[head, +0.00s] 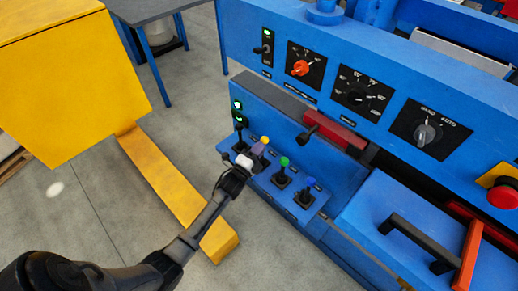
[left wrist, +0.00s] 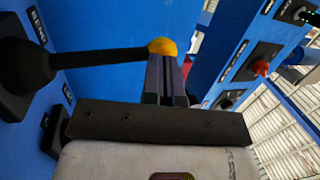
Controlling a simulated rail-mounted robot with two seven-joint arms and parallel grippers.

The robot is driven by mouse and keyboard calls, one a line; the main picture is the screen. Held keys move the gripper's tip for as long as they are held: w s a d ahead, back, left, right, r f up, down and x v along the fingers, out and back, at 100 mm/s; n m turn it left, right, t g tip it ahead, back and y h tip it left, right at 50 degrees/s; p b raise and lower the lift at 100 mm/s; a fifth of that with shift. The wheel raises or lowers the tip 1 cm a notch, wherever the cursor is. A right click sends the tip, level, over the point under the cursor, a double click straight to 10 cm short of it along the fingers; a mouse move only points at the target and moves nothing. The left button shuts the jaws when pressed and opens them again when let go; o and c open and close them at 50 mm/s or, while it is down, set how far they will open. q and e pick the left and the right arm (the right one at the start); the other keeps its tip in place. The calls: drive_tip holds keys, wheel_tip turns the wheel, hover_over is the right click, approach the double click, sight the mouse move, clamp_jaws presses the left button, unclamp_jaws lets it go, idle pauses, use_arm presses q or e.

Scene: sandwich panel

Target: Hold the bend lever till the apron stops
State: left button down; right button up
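The bend lever is a black stick with a yellow knob (head: 265,140) on the blue control panel. In the left wrist view its yellow knob (left wrist: 163,47) and black shaft (left wrist: 95,62) come in from the left, from a base beside a label reading BEND. My left gripper (head: 257,149) is at the knob. Its two fingers (left wrist: 166,70) look closed together, with the tips against or just below the knob; contact is not certain. The lever does not appear to be between them. My right gripper is not in view. I cannot clearly identify the apron.
Levers with green (head: 284,161) and blue (head: 309,182) knobs stand to the right, close to the gripper. A black lever (head: 240,132) is just left. Rotary knobs and a red button (head: 503,198) sit higher up. A yellow block-shaped structure (head: 70,80) stands at left.

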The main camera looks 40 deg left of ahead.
use_arm(q)
drive_tip(key=shift+s, duration=0.1)
drive_tip(key=p+v, duration=0.4)
drive_tip(key=v, duration=0.9)
drive_tip(key=shift+s+f, duration=0.2)
drive_tip(key=shift+s, duration=0.2)
drive_tip(key=shift+d, duration=0.1)
